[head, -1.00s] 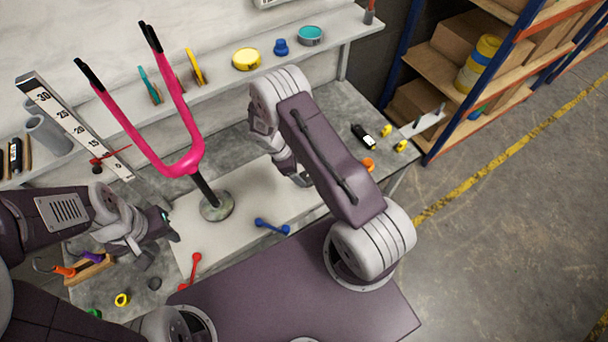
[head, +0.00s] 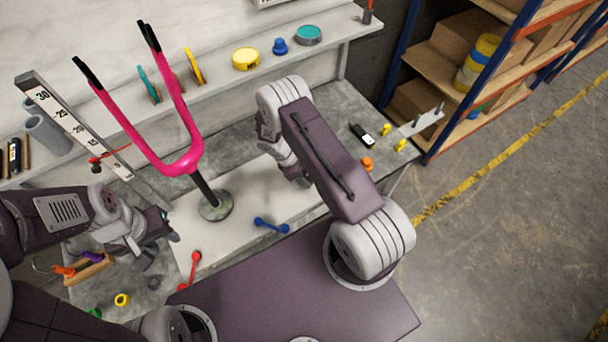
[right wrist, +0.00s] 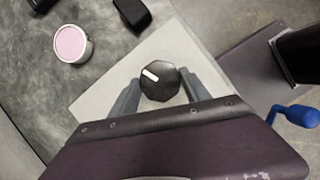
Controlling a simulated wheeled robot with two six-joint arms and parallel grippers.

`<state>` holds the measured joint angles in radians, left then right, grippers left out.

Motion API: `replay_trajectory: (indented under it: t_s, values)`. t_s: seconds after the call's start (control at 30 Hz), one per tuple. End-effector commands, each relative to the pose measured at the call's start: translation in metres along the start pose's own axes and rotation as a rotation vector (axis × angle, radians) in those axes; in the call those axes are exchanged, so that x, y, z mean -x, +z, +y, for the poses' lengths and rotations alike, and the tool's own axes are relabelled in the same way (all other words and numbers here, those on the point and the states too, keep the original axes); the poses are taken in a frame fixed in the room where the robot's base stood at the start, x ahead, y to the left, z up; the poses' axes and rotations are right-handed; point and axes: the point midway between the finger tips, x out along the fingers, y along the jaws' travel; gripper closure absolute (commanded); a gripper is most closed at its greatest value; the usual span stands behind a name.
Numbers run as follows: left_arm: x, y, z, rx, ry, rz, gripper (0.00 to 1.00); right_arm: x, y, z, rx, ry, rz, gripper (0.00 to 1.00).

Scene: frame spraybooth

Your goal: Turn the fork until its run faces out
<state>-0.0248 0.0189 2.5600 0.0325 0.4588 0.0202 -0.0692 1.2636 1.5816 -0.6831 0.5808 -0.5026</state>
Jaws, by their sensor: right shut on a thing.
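The pink fork (head: 184,163) stands upright, its two black-tipped prongs up, on a dark post above a round grey base (head: 216,207) on the bench. No run shows on its visible side. In the right wrist view a dark faceted knob (right wrist: 160,82) with a white mark sits between the fingers of my right gripper (right wrist: 155,90), which is shut on it. In the head view that gripper and the knob are mostly hidden by my right arm. My left gripper (head: 166,226) is left of the base, apart from the fork; its jaw opening is unclear.
A blue tool (head: 270,225) and a red tool (head: 194,268) lie on the pale board (head: 245,195). A ruler stand (head: 75,125) rises left of the fork. Behind it a shelf (head: 225,82) holds tins and clamps. A black device (head: 362,135) lies at right.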

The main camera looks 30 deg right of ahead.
Motion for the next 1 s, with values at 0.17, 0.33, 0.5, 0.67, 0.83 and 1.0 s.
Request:
replay_trajectory:
  t_s: [0.17,0.33,0.5,0.67,0.83,1.0]
  values:
    - [-0.005,0.001,0.0,0.0,0.0,0.0,0.64,-0.002,-0.001,0.001,-0.058,-0.024,0.0,0.85]
    - [-0.014,0.001,0.0,0.0,0.0,0.0,0.64,-0.003,-0.001,0.002,-0.17,-0.069,0.001,0.85]
    - [-0.024,0.003,-0.001,0.0,0.0,0.0,0.64,-0.003,-0.001,0.003,-0.315,-0.129,0.001,0.85]
    - [-0.033,0.003,-0.001,0.0,0.0,0.0,0.64,-0.003,-0.001,0.004,-0.458,-0.188,0.002,0.85]
    - [-0.041,0.004,-0.001,0.0,0.0,0.0,0.64,-0.003,0.0,0.005,-0.607,-0.249,0.002,0.85]
    - [-0.049,0.005,-0.001,0.0,0.0,0.0,0.64,-0.003,0.001,0.005,-0.756,-0.312,0.002,0.85]
